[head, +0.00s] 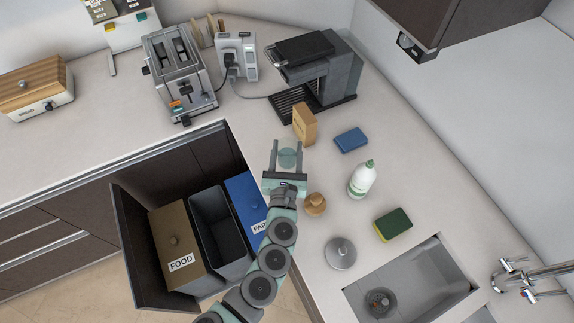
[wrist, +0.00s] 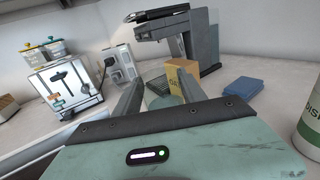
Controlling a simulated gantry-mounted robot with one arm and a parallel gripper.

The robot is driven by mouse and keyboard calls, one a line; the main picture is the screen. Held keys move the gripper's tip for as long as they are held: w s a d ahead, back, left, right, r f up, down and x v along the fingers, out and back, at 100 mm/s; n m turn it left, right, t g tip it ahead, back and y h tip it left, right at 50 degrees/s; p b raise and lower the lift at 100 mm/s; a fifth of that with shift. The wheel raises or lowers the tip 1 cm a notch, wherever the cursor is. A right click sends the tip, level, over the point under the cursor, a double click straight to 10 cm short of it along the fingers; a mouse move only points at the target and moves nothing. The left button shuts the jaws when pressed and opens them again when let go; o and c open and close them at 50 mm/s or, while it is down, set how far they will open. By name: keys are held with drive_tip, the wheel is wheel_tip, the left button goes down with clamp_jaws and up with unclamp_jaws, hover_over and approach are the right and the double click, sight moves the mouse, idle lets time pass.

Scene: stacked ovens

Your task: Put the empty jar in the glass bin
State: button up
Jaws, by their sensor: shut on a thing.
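The empty jar (head: 289,159) is clear glass, and in the head view it sits between the fingers of my gripper (head: 287,147) above the counter's front part. My gripper is shut on it. In the wrist view the jar (wrist: 166,101) shows partly, pale green between the fingers (wrist: 158,74), its lower part hidden by the gripper body. I cannot tell whether it touches the counter. The pull-out drawer left of my gripper holds a brown FOOD bin (head: 172,240), an open dark grey bin (head: 209,225) with no readable label, and a blue bin (head: 243,200) whose label is partly hidden by my arm.
A cardboard box (head: 304,124) stands close behind the jar. A blue block (head: 350,140), white bottle (head: 361,180), sponge (head: 393,225), round wooden item (head: 316,204) and metal lid (head: 340,254) lie right. The toaster (head: 180,72) and coffee machine (head: 315,70) are behind; the sink (head: 410,285) is front right.

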sight(287, 169)
drive_tip(key=shift+f+b, duration=1.15)
drive_tip(key=shift+f, duration=2)
drive_tip(key=shift+f, duration=0.1)
drive_tip(key=shift+f, duration=0.15)
drive_tip(key=o, duration=1.5)
drive_tip(key=shift+s+r, duration=0.1)
drive_tip(key=shift+r, duration=0.15)
drive_tip(key=s, duration=0.8)
drive_tip(key=s+a, duration=0.1)
drive_tip(key=s, duration=0.2)
drive_tip(key=shift+s, duration=0.4)
